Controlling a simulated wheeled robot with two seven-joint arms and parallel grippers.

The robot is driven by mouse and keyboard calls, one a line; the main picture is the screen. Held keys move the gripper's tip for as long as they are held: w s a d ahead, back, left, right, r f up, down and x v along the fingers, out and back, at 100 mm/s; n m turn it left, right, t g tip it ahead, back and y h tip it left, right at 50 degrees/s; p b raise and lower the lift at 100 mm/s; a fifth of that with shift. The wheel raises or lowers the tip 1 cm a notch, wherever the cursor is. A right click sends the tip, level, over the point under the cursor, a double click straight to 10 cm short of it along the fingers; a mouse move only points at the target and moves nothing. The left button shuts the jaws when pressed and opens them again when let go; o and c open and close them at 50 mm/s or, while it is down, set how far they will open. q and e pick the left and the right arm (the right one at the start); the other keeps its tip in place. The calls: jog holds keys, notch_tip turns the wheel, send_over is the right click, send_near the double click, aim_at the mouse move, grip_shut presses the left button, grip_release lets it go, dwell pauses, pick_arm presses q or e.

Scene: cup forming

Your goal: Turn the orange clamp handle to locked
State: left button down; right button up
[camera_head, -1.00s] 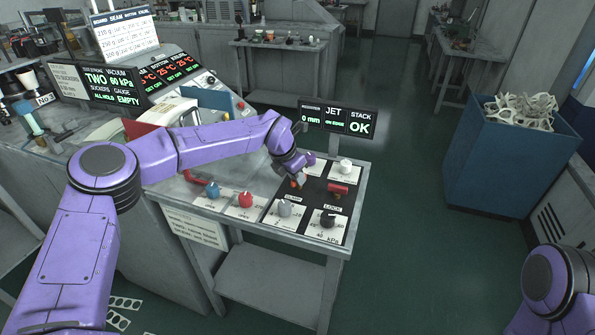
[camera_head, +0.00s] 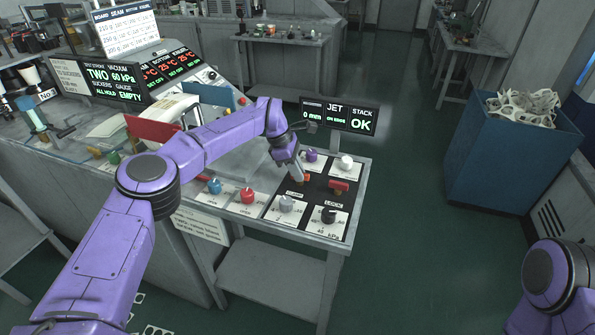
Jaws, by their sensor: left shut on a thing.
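The orange clamp handle (camera_head: 305,178) sits on the black panel at the right end of the grey bench, small and partly covered by my gripper. My left gripper (camera_head: 299,178) reaches down onto it from above and is shut on it. The fingers hide much of the handle, so its exact angle cannot be told. Of my right arm only a purple link shows at the lower right; its gripper is out of view.
Close around are a red handle (camera_head: 340,186), a purple knob (camera_head: 311,155), a white knob (camera_head: 346,162), a grey knob (camera_head: 286,204) and a black knob (camera_head: 328,214). A display (camera_head: 339,115) stands behind. A blue bin (camera_head: 510,150) is across open floor at right.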

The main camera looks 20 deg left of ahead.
pick_arm(q)
jog(key=shift+w+m+g, duration=0.1)
jog(key=shift+m+g, duration=0.3)
jog(key=shift+m, duration=0.7)
jog(key=c, duration=1.1)
grip_release()
jog(key=shift+c, duration=0.2)
